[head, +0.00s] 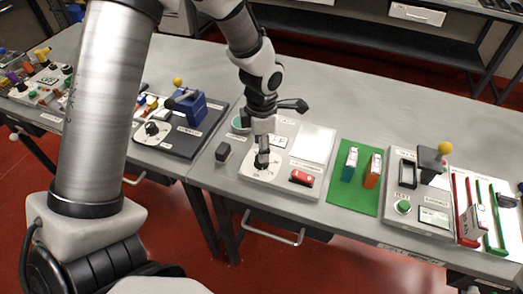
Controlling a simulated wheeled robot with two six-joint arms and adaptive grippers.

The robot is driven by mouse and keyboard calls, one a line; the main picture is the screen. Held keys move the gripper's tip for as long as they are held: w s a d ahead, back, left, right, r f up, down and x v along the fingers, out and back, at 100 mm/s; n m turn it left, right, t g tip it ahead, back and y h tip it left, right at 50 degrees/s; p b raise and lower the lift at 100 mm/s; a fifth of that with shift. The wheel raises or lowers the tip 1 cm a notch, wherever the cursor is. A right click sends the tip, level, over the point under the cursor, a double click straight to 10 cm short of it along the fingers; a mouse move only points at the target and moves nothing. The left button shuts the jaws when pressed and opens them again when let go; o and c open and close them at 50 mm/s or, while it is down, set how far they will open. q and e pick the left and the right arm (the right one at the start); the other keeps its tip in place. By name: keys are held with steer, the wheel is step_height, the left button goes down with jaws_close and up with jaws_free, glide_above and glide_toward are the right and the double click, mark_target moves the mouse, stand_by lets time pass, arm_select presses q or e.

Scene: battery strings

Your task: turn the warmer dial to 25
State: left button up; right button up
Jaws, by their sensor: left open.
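A round white dial face (250,171) sits on a light grey panel (232,177); I take it for the warmer dial, but its markings are too small to read. My left gripper (262,163) points down over this dial, its fingertips at or just above the dial's centre. The fingers look close together, and the gripper hides the knob, so its pointer and setting cannot be seen. Whether the fingers touch the knob is unclear. My right gripper is not in view.
On the same panel are a white plate (313,143) and a red block (301,177). A black block (223,151) stands at left. A green mat (343,197) with two small packs lies to the right. A dark panel (174,143) holds another white dial (150,134).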

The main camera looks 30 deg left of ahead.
arm_select(q)
steer(key=m, duration=0.1)
steer(key=m+p, duration=0.1)
steer(key=m, duration=0.1)
steer(key=m+p, duration=0.1)
steer(key=shift+r+m, duration=0.25)
steer(key=shift+m, duration=0.05)
steer(key=shift+f+m+p, duration=0.15)
steer(key=shift+m+p, duration=0.15)
steer(key=shift+m, duration=0.2)
steer(key=shift+f, duration=0.15)
steer(key=shift+f+b, duration=1.65)
steer(key=shift+f, duration=0.15)
steer(key=shift+r, duration=0.1)
